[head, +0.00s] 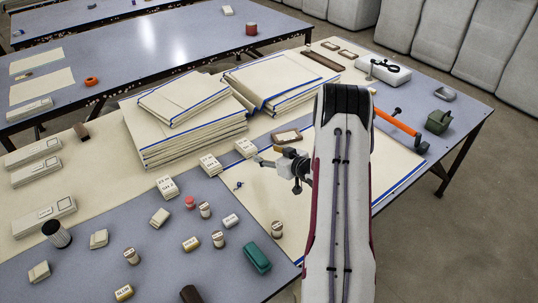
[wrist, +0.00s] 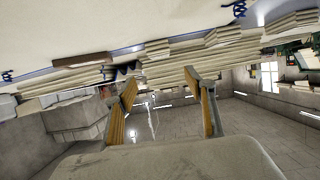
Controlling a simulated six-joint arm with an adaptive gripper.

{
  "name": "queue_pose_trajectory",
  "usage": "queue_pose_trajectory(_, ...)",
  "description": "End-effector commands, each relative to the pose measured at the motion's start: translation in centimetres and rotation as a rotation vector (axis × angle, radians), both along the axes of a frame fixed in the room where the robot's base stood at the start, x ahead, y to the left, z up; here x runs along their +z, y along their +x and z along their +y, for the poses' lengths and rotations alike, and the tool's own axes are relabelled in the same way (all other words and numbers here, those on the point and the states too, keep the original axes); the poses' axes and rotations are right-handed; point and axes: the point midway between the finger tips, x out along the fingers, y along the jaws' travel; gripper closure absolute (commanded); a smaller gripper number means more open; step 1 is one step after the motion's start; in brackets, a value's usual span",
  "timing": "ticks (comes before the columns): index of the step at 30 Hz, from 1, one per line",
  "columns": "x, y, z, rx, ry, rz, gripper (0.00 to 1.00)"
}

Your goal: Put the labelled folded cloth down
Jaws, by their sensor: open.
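A left stack of folded cream cloths with blue edges (head: 190,135) stands on the table, a smaller folded cloth (head: 184,97) lying at an angle on its top. A second stack of blue-edged cloths (head: 283,80) lies behind it to the right. A flat cream cloth with a blue border (head: 262,205) lies under my arm. I cannot tell which cloth is the labelled one. My gripper (head: 266,162) is low over the flat cloth, right of the left stack, partly hidden by my arm. In the wrist view my gripper (wrist: 160,92) is open, its fingers apart with nothing between them.
Small white label blocks (head: 166,186) stand in front of the left stack. Spools, a teal box (head: 257,257) and other small items crowd the front. A wood-framed piece (head: 287,136) lies behind my gripper.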

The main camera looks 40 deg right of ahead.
Motion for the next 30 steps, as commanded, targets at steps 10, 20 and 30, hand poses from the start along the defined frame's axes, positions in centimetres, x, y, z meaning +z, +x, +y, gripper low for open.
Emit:
queue_pose_trajectory(10, 0.0, -0.2, 0.0, 0.000, 0.000, 0.001, 0.46)
queue_pose_trajectory(20, 0.1, -0.2, 0.0, -0.001, -0.001, 0.002, 0.46)
queue_pose_trajectory(30, 3.6, 0.9, 0.5, -0.021, -0.054, 0.043, 0.46)
